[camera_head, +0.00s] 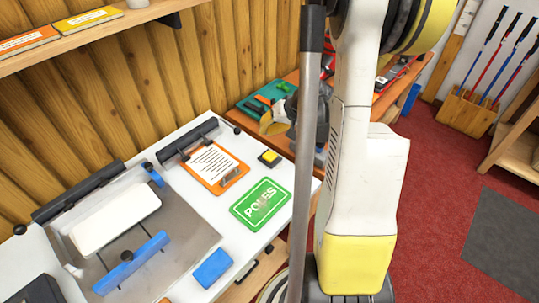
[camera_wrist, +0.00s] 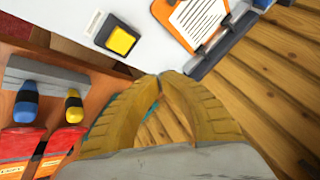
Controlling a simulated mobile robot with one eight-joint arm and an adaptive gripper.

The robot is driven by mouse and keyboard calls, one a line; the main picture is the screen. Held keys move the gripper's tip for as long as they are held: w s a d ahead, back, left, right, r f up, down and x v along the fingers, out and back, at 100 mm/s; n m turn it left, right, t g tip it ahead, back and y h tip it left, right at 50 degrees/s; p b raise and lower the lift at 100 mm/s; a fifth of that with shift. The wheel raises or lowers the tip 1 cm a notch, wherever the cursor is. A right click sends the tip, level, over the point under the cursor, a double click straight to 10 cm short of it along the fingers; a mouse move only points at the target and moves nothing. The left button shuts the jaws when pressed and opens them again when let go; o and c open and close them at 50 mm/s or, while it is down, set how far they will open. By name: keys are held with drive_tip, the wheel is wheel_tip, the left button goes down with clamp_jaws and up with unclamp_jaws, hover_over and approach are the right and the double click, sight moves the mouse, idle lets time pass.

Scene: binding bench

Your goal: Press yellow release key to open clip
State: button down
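The yellow release key (camera_head: 270,157) is a square button in a black housing on the white bench top, right of the orange clipboard (camera_head: 228,186). It also shows in the wrist view (camera_wrist: 122,40), upper left of my fingers. The clipboard holds a printed sheet. A dark bar, perhaps the clip (camera_head: 188,140), lies along its back edge; whether it is open or shut I cannot tell. My gripper (camera_wrist: 170,76) has its tan fingertips together, with nothing seen between them. It is apart from the key, beyond the bench's far right end. In the head view my arm partly hides it.
A blue block (camera_head: 212,268) and a metal binding device (camera_head: 190,236) occupy the nearer bench. A lower wooden bench with a green tool tray (camera_head: 262,98) stands behind. The wooden wall is close.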

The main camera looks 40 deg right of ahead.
sight(267, 154)
drive_tip(key=shift+f+b, duration=3.35)
drive_tip(key=shift+f, duration=1)
drive_tip(key=shift+f+b, duration=0.4)
drive_tip(key=shift+b, duration=0.05)
drive_tip(key=shift+f+b, duration=0.6)
drive_tip(key=shift+r, duration=0.1)
drive_tip(key=shift+r+p, duration=0.8)
drive_tip(key=shift+r, duration=0.15)
drive_tip(key=shift+r+p, duration=1.85)
drive_tip(key=shift+r, duration=0.7)
